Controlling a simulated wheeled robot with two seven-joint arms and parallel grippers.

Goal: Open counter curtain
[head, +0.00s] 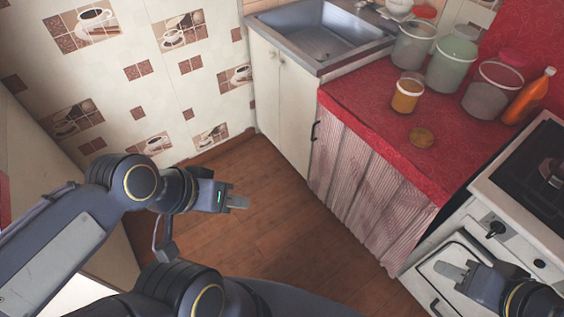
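The curtain (365,195) is pinkish and striped, and hangs in folds below the front edge of the red-covered counter (370,105). It spans the counter front from the sink cabinet to the stove and hides what is behind it. My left gripper (238,202) is over the wooden floor, left of the curtain and apart from it. My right gripper (452,272) is in front of the stove, to the right of the curtain's lower right edge. Neither gripper appears to hold anything; the finger gaps are not clear from this angle.
A dark handle (315,131) is at the curtain's upper left, beside the white sink cabinet (282,95). The white stove (500,215) stands at right. The wooden floor (262,240) is clear.

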